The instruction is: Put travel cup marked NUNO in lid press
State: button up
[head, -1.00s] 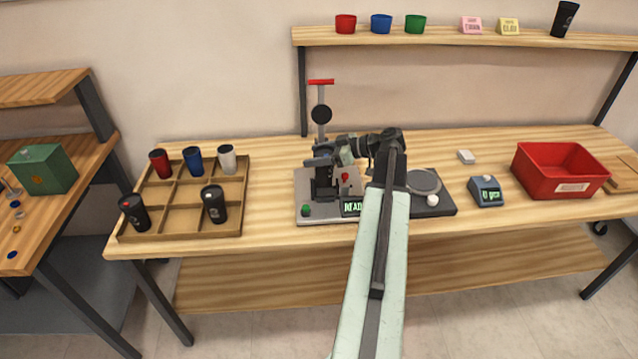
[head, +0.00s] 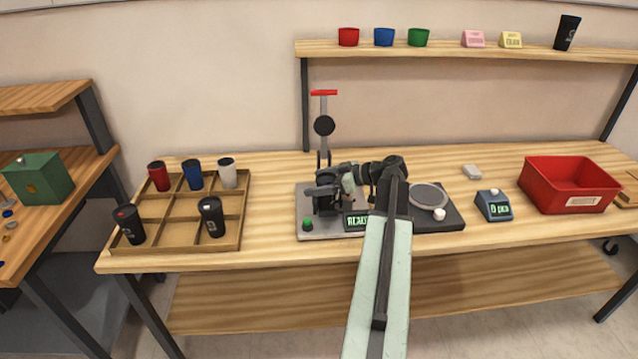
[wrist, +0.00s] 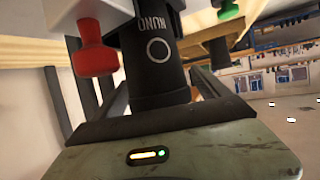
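The dark travel cup marked NUNO (wrist: 155,45) fills the middle of the wrist view, its lettering upside down in the picture. My gripper (head: 342,182) is at the lid press (head: 307,207), left of centre on the bench. In the wrist view its fingers (wrist: 160,82) lie on both sides of the cup, and it appears shut on it. The press has a red-topped post, a green button and a lit display. In the head view my gripper and the dark press parts largely hide the cup. Whether its base touches the press cannot be told.
A wooden sectioned tray (head: 180,245) at left holds several cups. A round plate (head: 428,196), small scale (head: 493,205) and red bin (head: 570,184) stand to the right. A shelf (head: 450,50) is above. Bare bench lies between tray and press.

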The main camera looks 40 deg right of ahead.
jog(key=shift+r, duration=0.1)
jog(key=shift+s+d+r+p, duration=0.15)
jog(key=shift+s+r+p, duration=0.1)
jog(key=shift+p, duration=0.1)
jog(key=p+v, duration=0.4)
jog(key=v, duration=0.7)
jog(key=shift+s, duration=0.15)
jog(key=shift+d+f, duration=0.1)
jog(key=shift+d, duration=0.1)
